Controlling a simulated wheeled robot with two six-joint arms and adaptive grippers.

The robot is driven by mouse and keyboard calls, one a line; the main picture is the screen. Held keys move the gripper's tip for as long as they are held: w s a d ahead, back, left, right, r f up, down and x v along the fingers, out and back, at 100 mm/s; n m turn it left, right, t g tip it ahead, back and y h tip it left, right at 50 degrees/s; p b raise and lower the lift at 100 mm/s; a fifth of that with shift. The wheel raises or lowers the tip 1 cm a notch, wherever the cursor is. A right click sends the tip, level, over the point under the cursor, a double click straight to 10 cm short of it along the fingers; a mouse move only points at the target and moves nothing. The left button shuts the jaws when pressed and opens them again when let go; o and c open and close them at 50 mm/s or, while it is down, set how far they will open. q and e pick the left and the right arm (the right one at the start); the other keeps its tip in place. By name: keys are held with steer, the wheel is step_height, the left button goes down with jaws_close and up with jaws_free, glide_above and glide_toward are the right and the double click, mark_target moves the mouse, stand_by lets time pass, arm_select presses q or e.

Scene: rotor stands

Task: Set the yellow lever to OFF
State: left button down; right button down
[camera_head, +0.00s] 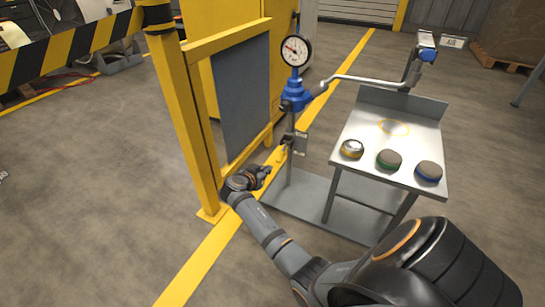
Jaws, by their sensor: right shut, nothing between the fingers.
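A small yellow piece (281,156), which looks like the yellow lever, shows beside the grey post under the blue valve body (295,94). It is small and partly lost against the yellow floor line, so I cannot read its setting or any OFF mark. A small grey plate (301,141) is on the post just right of it. My right gripper (267,171) is shut and empty, just below and left of the yellow piece. I cannot tell whether it touches it. My left gripper is not in view.
A round gauge (296,51) tops the valve. A pipe (365,80) runs right from it. A steel table (372,150) carries several round pieces. A yellow frame with a dark panel (243,98) stands close left of my right gripper. Open floor (90,200) lies left.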

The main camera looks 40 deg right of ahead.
steer(key=shift+s+a+f+p, duration=0.15)
steer(key=shift+s+a, duration=0.2)
steer(key=shift+a, duration=0.45)
steer(key=shift+s+a+f+p, duration=0.15)
steer(key=shift+s+a, duration=0.15)
steer(key=shift+a, duration=0.5)
steer(key=shift+r, duration=0.1)
